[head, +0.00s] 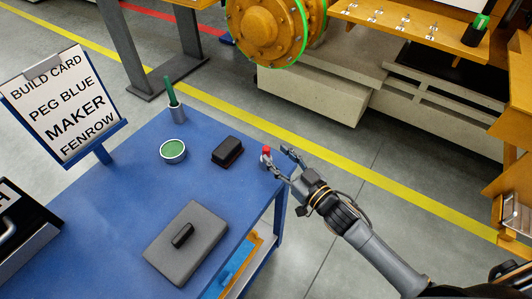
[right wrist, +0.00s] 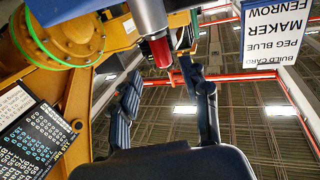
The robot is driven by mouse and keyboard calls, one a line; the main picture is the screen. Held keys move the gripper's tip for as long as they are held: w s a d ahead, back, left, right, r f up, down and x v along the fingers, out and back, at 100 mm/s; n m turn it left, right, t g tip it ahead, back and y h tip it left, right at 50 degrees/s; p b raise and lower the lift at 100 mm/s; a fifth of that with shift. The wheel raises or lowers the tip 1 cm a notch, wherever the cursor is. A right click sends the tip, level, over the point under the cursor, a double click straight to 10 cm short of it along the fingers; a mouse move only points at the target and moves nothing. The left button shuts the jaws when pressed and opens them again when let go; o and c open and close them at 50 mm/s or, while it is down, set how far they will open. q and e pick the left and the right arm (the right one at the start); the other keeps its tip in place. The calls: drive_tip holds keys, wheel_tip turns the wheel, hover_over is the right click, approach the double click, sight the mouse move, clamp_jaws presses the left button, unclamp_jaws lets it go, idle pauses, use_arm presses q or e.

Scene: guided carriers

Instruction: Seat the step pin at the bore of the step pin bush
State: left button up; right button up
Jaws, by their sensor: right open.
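A small grey cylinder with a red end (head: 266,151) stands near the right corner of the blue table. It also shows in the right wrist view (right wrist: 160,50), which is upside down. It may be the step pin, but I cannot tell for sure. My right gripper (head: 279,153) is open beside it, its fingers pointing at the table corner. In the right wrist view the open fingers (right wrist: 163,78) are on either side of the red end, with no clear contact. I cannot make out a step pin bush or its bore. My left gripper is not in view.
On the blue table (head: 125,185) are a green rod in a grey holder (head: 172,97), a green-topped round cup (head: 173,150), a dark block (head: 227,151), a grey plate with a handle (head: 190,250) and a build card (head: 63,105). An orange machine (head: 262,30) stands behind, across open floor.

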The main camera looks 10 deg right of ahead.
sight(269, 152)
drive_tip(key=x, duration=0.3)
drive_tip(key=p+x, duration=0.1)
drive_tip(key=x, duration=0.1)
drive_tip(key=shift+s+a+f, duration=0.1)
drive_tip(key=shift+a+f, duration=0.15)
drive_tip(key=shift+f, duration=0.05)
clamp_jaws()
